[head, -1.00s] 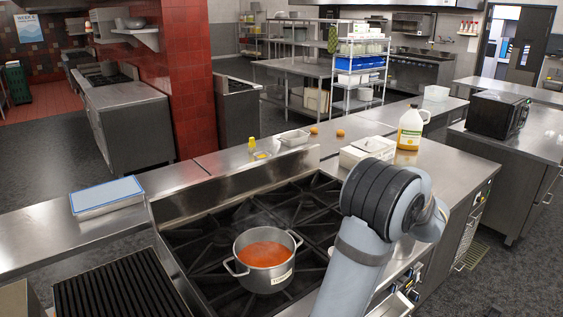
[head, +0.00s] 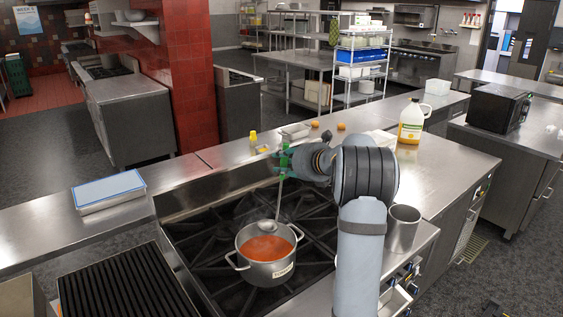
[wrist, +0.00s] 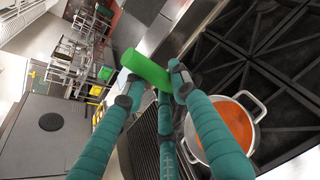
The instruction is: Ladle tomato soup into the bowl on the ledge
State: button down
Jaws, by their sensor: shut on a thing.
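The steel pot (head: 266,272) of orange-red tomato soup (head: 266,247) stands on the stove, two handles out and a label on its front. My gripper (head: 284,160) is above and behind the pot, shut on the green handle of a ladle (head: 279,203). The ladle hangs nearly upright, its metal cup at the far side of the pot opening; I cannot tell whether it touches the soup. In the wrist view, my gripper (wrist: 155,80) has the green ladle handle (wrist: 146,68) between its fingertips, with the pot (wrist: 203,145) at right. I cannot make out a bowl on the ledge (head: 225,153).
A steel canister (head: 403,229) stands right of my arm. A blue-topped flat box (head: 108,190) lies at left. The stove's raised back edge separates burners from ledge.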

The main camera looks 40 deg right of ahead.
jog(key=shift+a+f+b, duration=0.15)
jog(key=shift+f+b, duration=1.9)
jog(key=shift+f, duration=0.05)
jog(key=shift+a+f+b, duration=0.15)
jog(key=shift+f+b, duration=1.9)
jog(key=shift+a+f+b, duration=0.15)
jog(key=shift+f+b, duration=1.9)
jog(key=shift+f, duration=0.05)
notch_tip(320, 180, up, 14)
jog(key=p, duration=1.2)
jog(key=shift+f+p, duration=0.1)
jog(key=shift+p, duration=0.25)
jog(key=shift+f, duration=0.1)
jog(key=s+d+p, duration=0.9)
jog(key=s+d, duration=1.1)
jog(key=s, duration=0.3)
jog(key=shift+s+p, duration=0.2)
jog(key=shift+p, duration=0.15)
